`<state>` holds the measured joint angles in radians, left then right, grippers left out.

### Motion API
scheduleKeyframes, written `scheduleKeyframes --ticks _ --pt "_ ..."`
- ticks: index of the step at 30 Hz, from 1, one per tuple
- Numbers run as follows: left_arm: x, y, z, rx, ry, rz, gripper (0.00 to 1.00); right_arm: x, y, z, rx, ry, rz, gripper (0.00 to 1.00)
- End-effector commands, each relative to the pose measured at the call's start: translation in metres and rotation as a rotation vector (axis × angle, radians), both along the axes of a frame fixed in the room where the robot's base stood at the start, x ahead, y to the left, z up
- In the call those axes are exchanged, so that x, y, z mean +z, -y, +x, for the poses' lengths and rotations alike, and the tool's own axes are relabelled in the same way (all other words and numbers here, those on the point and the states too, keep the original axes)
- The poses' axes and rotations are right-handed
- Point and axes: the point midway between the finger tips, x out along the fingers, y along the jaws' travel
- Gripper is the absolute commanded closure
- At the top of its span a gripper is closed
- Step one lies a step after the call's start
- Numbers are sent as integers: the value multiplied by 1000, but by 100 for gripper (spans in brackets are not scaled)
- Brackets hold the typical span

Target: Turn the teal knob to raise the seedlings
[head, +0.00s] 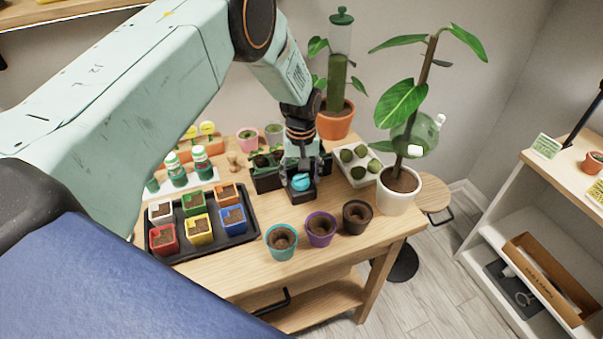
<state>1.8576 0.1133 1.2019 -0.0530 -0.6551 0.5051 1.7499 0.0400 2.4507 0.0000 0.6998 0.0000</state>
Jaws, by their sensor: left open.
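The teal knob (301,182) sits on a small dark base (299,195) on the wooden table, near the middle of the view. My left gripper (300,165) points down from above, right at the knob, with its fingers around or just behind it; I cannot tell whether they touch it. It is open. Small seedlings in dark holders (266,172) show just left of the gripper, and part of that device is hidden behind the gripper. My right gripper is not in view.
A black tray (246,239) of coloured soil pots lies to the left. Teal (281,242), purple (321,229) and dark brown (356,217) pots stand along the front edge. A tall plant in a white pot (397,199) and a white moss tray (343,179) stand to the right.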

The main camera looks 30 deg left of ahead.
Motion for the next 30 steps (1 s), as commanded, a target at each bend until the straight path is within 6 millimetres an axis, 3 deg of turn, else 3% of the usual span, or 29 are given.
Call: scheduleKeyframes --ticks 10,27,30 --pt "-4 0 3 0 1 -1 34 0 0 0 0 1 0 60" --pt "-4 0 4 0 2 -1 83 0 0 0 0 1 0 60" --pt "-4 0 4 0 1 -1 88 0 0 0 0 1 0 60"
